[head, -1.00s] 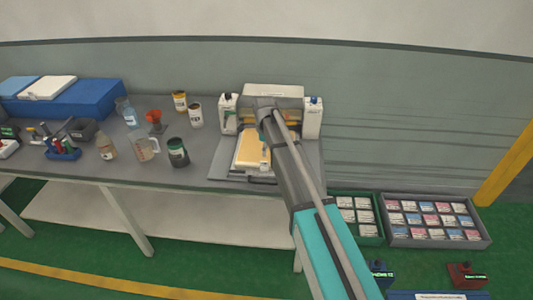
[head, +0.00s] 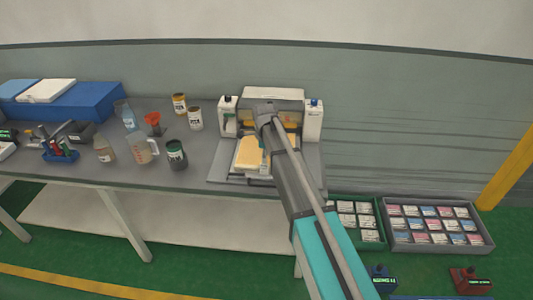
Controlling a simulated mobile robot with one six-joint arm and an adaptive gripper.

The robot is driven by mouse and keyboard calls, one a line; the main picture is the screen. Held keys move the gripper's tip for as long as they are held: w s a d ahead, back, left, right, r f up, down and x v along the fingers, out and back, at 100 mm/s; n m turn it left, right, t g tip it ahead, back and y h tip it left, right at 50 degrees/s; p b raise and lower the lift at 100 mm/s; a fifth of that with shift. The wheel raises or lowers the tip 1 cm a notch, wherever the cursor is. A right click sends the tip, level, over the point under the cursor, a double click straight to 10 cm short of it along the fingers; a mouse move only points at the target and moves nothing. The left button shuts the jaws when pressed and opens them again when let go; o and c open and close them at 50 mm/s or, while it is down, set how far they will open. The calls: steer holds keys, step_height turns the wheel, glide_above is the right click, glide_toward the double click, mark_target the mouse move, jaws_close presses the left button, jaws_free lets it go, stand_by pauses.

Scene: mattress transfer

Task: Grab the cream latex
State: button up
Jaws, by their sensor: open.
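The cream latex appears as a pale yellow slab (head: 248,153) on the grey plate of a white bench machine (head: 273,93) at the right end of the table. Its right side is partly hidden behind my arm. My gripper (head: 266,158) is over the slab's right part, pointing down and open. The fingers are small and largely covered by the arm, so I cannot tell whether they touch the slab.
Sample trays (head: 437,248) lie on the floor at right.

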steer(key=shift+s+a+f+b, duration=0.1)
steer(key=shift+f+b, duration=2)
steer(key=shift+f, duration=0.2)
jaws_close()
